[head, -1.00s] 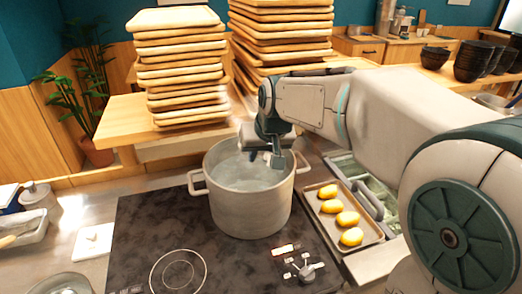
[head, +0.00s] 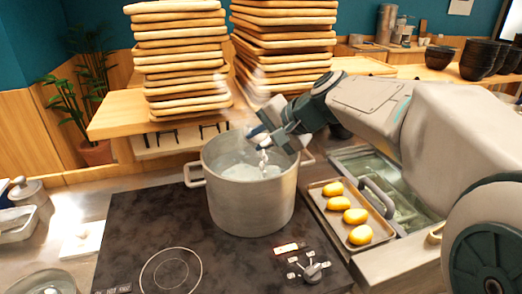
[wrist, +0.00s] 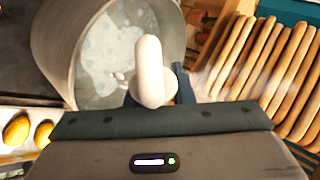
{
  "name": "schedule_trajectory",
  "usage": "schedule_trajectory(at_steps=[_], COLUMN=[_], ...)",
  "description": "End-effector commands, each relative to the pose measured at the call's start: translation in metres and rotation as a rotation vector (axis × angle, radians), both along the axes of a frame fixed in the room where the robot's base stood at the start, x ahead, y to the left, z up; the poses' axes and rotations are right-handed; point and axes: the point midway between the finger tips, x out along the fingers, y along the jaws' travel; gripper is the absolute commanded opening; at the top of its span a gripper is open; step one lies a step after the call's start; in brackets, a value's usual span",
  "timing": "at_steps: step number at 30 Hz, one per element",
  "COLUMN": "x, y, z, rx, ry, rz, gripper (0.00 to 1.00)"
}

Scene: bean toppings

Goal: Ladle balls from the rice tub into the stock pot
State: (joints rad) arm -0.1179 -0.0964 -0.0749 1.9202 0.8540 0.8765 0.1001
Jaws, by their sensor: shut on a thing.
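The large grey stock pot (head: 250,208) stands on the dark cooktop with cloudy water in it; in the wrist view its wall (wrist: 52,45) is at upper left. My gripper (head: 272,140) is over the pot's right rear rim, tilted down to the left. It is shut on a white, rounded handle (wrist: 150,72), apparently the ladle's. The ladle's bowl cannot be made out clearly. Small white balls (head: 264,158) show just below the gripper, over the pot's mouth, and seem to be falling. I cannot identify the rice tub in view.
A tray (head: 313,205) with several yellow pieces lies right of the pot, beside a sunken basin (head: 410,212). Tall stacks of wooden boards (head: 180,70) stand behind. A control knob (head: 312,272) is at the cooktop's front right.

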Motion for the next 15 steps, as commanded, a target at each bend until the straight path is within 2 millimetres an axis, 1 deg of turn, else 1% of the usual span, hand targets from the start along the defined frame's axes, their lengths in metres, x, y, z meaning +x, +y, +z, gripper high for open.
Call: schedule_trajectory(at_steps=[1, 15], x=[-0.0001, -0.0006], y=[-0.0005, -0.0007], z=[-0.0062, -0.0079], rx=[0.029, 0.3], ry=[0.0, 0.023], rz=[-0.016, -0.16], gripper=[0.0, 0.0])
